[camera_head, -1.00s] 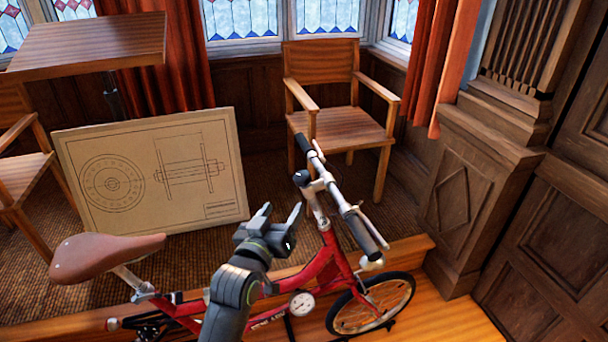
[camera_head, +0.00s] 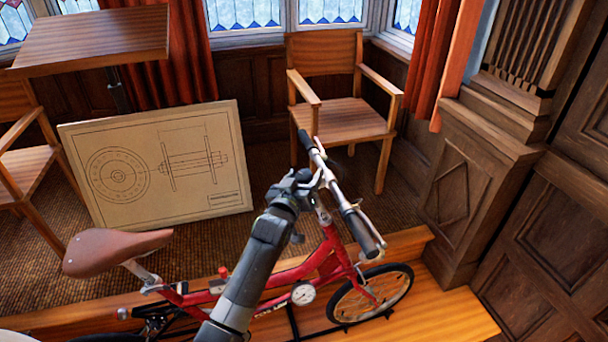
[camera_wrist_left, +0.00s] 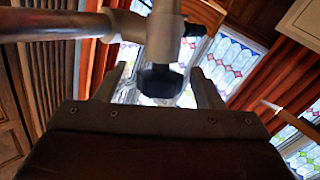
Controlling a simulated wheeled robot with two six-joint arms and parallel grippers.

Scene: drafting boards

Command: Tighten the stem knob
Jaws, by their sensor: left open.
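The stem knob (camera_wrist_left: 160,82) is black and sits on the silver stem of a red bicycle (camera_head: 330,262). In the left wrist view it shows between my two finger tips, with room on both sides. My left gripper (camera_head: 302,178) is open at the stem, just below the handlebar (camera_head: 333,184). In the head view the gripper covers the knob. I cannot tell whether either finger touches it. My right gripper is not in view.
The bicycle stands on a wooden step with its brown saddle (camera_head: 115,252) at left. A wooden chair (camera_head: 345,115) stands behind the handlebar. A panelled wooden pillar (camera_head: 470,180) is at right.

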